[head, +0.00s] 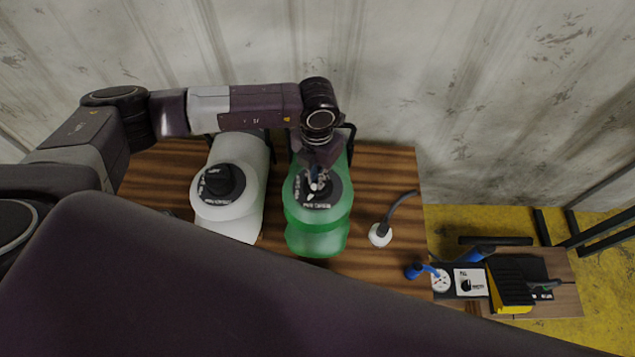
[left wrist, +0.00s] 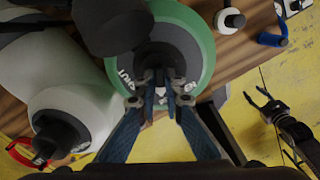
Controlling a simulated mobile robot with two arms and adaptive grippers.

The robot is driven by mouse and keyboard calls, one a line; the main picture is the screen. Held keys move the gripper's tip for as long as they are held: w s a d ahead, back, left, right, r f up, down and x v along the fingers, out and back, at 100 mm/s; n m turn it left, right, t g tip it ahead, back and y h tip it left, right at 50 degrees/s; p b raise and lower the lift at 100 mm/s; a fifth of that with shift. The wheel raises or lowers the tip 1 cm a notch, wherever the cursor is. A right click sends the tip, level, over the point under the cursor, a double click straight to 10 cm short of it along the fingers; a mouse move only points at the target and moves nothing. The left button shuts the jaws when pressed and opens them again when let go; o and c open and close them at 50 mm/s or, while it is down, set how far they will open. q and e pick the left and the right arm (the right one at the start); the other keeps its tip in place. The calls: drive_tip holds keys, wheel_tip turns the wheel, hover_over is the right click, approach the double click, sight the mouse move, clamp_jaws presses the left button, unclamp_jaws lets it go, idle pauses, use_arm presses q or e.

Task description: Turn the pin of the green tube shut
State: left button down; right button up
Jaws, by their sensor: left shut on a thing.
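White lettering runs around that face. My left gripper (head: 317,186) is at the middle of the face and is shut on the pin, which is mostly hidden between the fingers. In the left wrist view my left gripper (left wrist: 160,88) closes over the centre of the dark face of the green tube (left wrist: 203,28). My right gripper (left wrist: 268,106) shows at the right of the left wrist view, open and empty, away from the tubes.
A white tube (head: 226,228) with a black knob (head: 218,181) stands left of the green one on the wooden table (head: 400,170). A white round nozzle with a dark hose (head: 380,234) lies to the right. A lower table (head: 562,275) holds a blue pump (head: 478,254) and other items.

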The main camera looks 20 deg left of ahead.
use_arm(q)
drive_tip(key=m+b, duration=0.5)
drive_tip(key=b, duration=0.1)
drive_tip(key=m+b, duration=0.5)
drive_tip(key=b, duration=0.2)
drive_tip(key=shift+w+a+f, duration=0.1)
drive_tip(key=shift+w+f, duration=0.05)
drive_tip(key=shift+w, duration=0.05)
drive_tip(key=shift+r+m+b, duration=0.2)
drive_tip(key=shift+m+b, duration=0.7)
drive_tip(key=shift+b, duration=0.2)
drive_tip(key=shift+r, duration=0.1)
drive_tip(key=c, duration=2)
unclamp_jaws()
drive_tip(key=shift+s, duration=0.1)
drive_tip(key=shift+c, duration=0.2)
wheel_tip(320, 180, up, 12)
